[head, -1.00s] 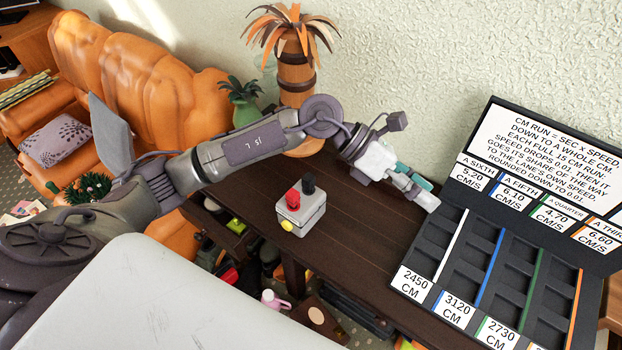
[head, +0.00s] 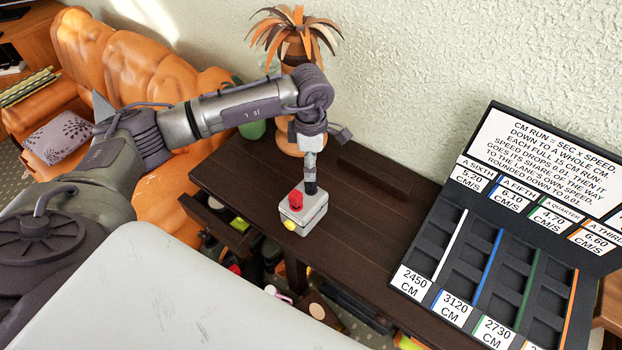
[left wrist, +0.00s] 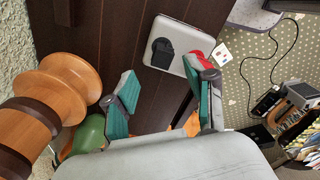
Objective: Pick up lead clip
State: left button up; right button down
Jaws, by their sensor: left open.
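A small grey box (head: 308,216) stands on the dark brown table. It has a red clip-like piece (head: 296,199) and a black one on top, and a yellow knob (head: 290,225) on its front. Nothing marks which piece is the lead clip. My left gripper (head: 310,178) points down just above the black piece, largely hiding it in the head view. In the left wrist view, the open, empty fingers (left wrist: 163,80) frame the near side of the box (left wrist: 178,32); the black piece (left wrist: 161,53) lies ahead between them and the red piece (left wrist: 199,62) lies by the right finger. My right gripper is not in view.
A black slotted board (head: 500,262) with number cards stands on the right of the table (head: 375,205). A wooden vase with an orange plant (head: 297,35) stands behind my arm. An orange sofa (head: 140,65) is at the left. The table between box and board is clear.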

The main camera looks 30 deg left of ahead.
aim_at(311, 184)
pick_arm(q)
jog(key=shift+s+d+f+p, duration=0.1)
jog(key=shift+d+f+p, duration=0.05)
jog(key=shift+f+p, duration=0.4)
notch_tip(311, 184, down, 4)
jog(key=shift+r+p, duration=0.15)
jog(key=shift+p, duration=0.65)
jog(key=shift+f, duration=0.45)
jog(key=shift+c, duration=0.3)
jog(key=c, duration=0.9)
